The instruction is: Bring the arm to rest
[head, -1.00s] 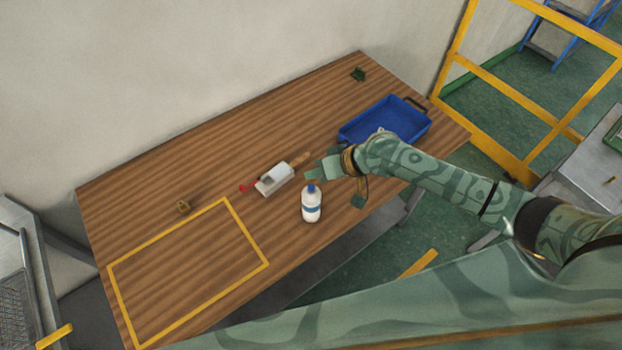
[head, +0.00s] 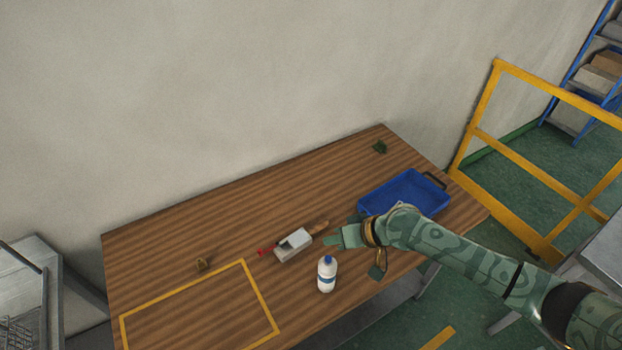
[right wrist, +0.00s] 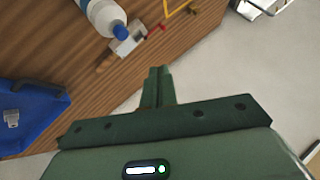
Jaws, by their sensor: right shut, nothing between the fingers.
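My right arm comes in from the right in the head view, and its green gripper (head: 338,241) is over the table's front right part, near the bottle and the blue tray. In the right wrist view my right gripper (right wrist: 158,72) has its fingers together, with nothing between them. My left gripper is not in the head view.
A yellow rail (head: 520,142) stands right.

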